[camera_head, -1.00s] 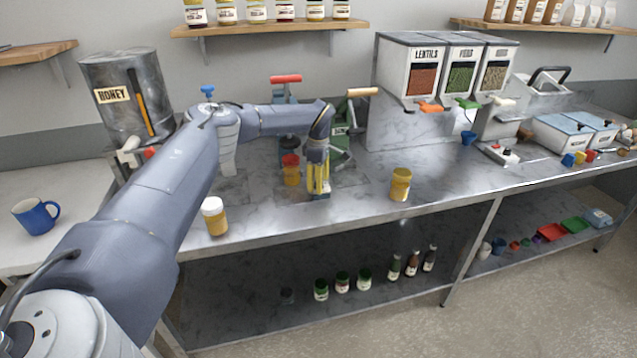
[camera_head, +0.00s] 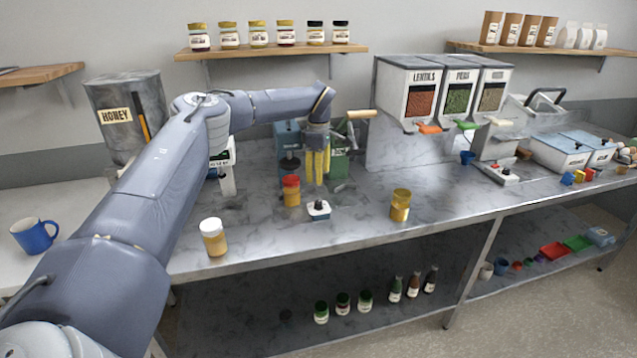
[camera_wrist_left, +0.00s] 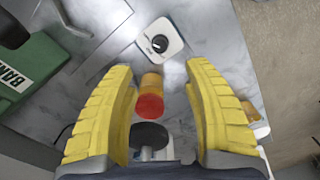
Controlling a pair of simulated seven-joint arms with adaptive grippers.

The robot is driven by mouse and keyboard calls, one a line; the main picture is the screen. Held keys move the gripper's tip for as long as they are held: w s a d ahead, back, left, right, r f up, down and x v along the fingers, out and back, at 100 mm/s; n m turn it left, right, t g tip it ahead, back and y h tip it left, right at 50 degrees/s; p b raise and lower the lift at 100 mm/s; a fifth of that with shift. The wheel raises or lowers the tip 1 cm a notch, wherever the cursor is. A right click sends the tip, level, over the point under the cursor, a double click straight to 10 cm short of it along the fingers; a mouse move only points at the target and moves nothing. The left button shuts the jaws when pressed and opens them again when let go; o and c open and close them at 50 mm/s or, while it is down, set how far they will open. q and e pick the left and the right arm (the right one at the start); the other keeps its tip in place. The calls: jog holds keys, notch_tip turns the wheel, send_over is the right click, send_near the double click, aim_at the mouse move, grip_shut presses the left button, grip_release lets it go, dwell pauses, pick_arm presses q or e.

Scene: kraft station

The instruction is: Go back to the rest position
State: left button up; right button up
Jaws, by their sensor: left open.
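My left gripper (camera_head: 317,168) has yellow fingers pointing down above the metal counter (camera_head: 345,213). In the left wrist view my left gripper (camera_wrist_left: 166,110) is open, with nothing between its fingertips. A jar with a red lid (camera_head: 291,191) stands just left of the fingers, and it also shows below them in the left wrist view (camera_wrist_left: 150,104). A small white box with a black knob (camera_head: 319,210) sits on the counter below the gripper; it also shows in the left wrist view (camera_wrist_left: 159,43). My right gripper is not in view.
A white-lidded jar (camera_head: 213,238) stands near the front edge, and a yellow jar (camera_head: 400,205) stands to the right. A green machine (camera_head: 339,162) is behind the gripper. Dispensers (camera_head: 425,92) stand at the back right, a honey tank (camera_head: 112,100) at the left. A blue mug (camera_head: 33,236) is far left.

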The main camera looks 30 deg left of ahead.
pick_arm(q)
jog(key=shift+r, duration=0.3)
